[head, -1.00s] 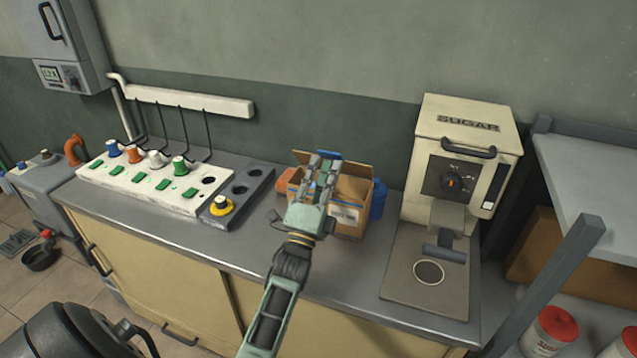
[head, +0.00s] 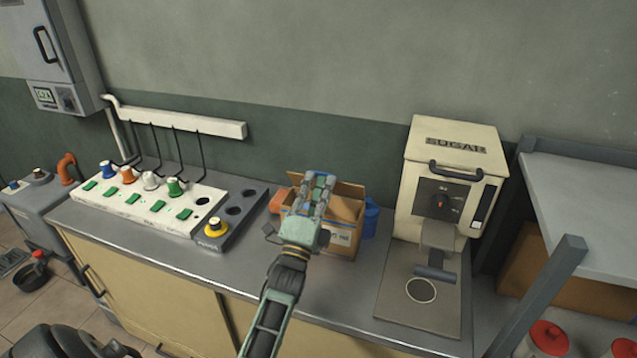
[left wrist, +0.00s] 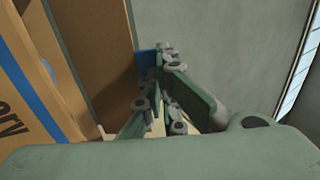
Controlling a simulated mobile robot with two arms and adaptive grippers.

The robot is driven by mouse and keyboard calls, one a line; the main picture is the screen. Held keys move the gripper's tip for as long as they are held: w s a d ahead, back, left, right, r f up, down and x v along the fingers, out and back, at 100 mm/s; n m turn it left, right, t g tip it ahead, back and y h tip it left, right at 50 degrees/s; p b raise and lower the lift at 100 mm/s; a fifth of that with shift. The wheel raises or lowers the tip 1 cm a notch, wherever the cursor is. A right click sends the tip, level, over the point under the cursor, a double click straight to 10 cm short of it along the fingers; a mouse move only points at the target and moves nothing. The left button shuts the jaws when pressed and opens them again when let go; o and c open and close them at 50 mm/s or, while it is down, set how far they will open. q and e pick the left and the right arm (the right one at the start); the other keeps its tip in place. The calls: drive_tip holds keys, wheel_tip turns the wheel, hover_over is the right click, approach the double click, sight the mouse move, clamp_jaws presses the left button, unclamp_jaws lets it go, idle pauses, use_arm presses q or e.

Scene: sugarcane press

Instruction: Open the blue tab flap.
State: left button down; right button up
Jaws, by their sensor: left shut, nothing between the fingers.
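The cardboard box (head: 343,239) stands on the counter, partly hidden behind my left gripper. My left gripper (head: 319,177) is shut and empty over the box's top edge in the head view. In the left wrist view, a small blue tab (left wrist: 147,62) sits at the edge of a brown cardboard flap (left wrist: 108,45), right beside the shut fingertips of my left gripper (left wrist: 164,58). I cannot tell whether they touch. A box panel with a blue stripe (left wrist: 35,75) fills the left side of that view. My right gripper is not in view.
A white panel with knobs and green switches (head: 140,207) lies left of the box. A blue container (head: 371,218) stands close at its right. The sugar machine (head: 440,190) is farther right. Some counter (head: 245,262) in front is clear.

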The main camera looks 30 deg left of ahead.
use_arm(q)
drive_tip(key=w+r+g+p, duration=0.1)
drive_tip(key=p, duration=0.1)
drive_tip(key=w+r+g+p, duration=0.1)
drive_tip(key=p, duration=0.2)
drive_tip(key=shift+a+h, duration=0.25)
drive_tip(key=shift+h, duration=0.05)
drive_tip(key=shift+f+b+x, duration=0.2)
drive_tip(key=shift+b+x, duration=0.35)
drive_tip(key=shift+x, duration=0.75)
drive_tip(key=shift+w+a+r+b, duration=0.1)
drive_tip(key=shift+w+r+b, duration=0.2)
drive_tip(key=shift+w, duration=0.4)
drive_tip(key=shift+a, duration=0.1)
